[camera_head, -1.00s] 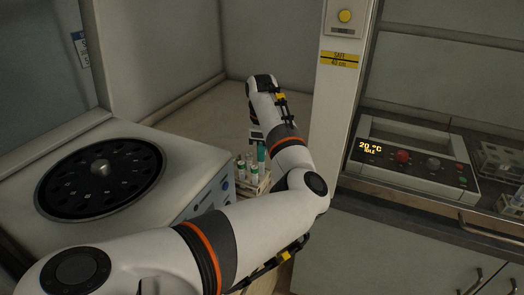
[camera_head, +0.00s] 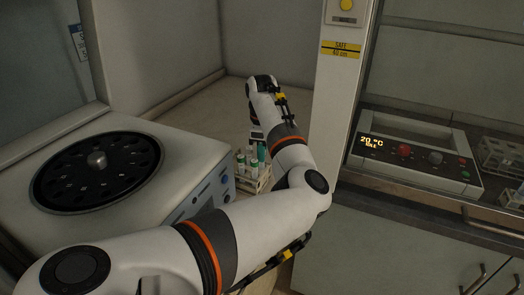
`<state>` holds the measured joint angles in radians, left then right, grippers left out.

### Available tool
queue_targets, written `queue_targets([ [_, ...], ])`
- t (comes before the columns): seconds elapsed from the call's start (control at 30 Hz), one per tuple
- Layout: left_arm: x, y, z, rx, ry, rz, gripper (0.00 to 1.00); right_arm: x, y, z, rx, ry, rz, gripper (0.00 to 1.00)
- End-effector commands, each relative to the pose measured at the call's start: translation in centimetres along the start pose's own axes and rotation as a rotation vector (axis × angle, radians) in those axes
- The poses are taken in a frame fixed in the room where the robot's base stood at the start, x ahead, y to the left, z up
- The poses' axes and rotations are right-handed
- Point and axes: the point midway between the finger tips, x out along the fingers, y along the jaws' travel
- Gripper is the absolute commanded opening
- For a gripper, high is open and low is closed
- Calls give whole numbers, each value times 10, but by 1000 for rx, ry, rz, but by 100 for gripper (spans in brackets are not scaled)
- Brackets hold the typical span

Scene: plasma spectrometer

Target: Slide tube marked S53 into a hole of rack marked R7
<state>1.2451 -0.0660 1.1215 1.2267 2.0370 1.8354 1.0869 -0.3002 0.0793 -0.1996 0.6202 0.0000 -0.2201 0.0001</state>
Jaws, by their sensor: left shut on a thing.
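My left arm reaches across the middle of the view, and its gripper (camera_head: 257,138) is small and partly hidden by my own wrist. It is shut on a teal tube (camera_head: 261,152), which looks upright at the right side of a small pale rack (camera_head: 251,186). Whether the tube's lower end is inside a hole or just behind the rack's other tubes cannot be told. Several white tubes with green caps (camera_head: 253,166) stand in the rack. No S53 or R7 marking is readable. My right gripper is not in view.
A centrifuge-like machine (camera_head: 190,150) with a black round rotor (camera_head: 97,160) stands to the left, close to the rack. A white post (camera_head: 345,100) rises right of my wrist. A heater-like unit (camera_head: 415,160) and another rack (camera_head: 500,155) stand to the right.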

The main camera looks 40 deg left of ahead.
Motion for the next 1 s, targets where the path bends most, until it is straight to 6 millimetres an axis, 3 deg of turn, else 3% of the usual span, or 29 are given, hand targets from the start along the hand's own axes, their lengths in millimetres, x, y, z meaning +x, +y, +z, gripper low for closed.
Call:
queue_targets([
  [0.03,0,0,0,0,0,0,20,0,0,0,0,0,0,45],
  [0.2,0,0,0,0,0,0,44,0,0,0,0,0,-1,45],
  [0.57,-7,1,0,0,-1,3,44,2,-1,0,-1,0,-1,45],
  [1.0,-92,1,0,1,-2,4,44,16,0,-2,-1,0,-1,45],
])
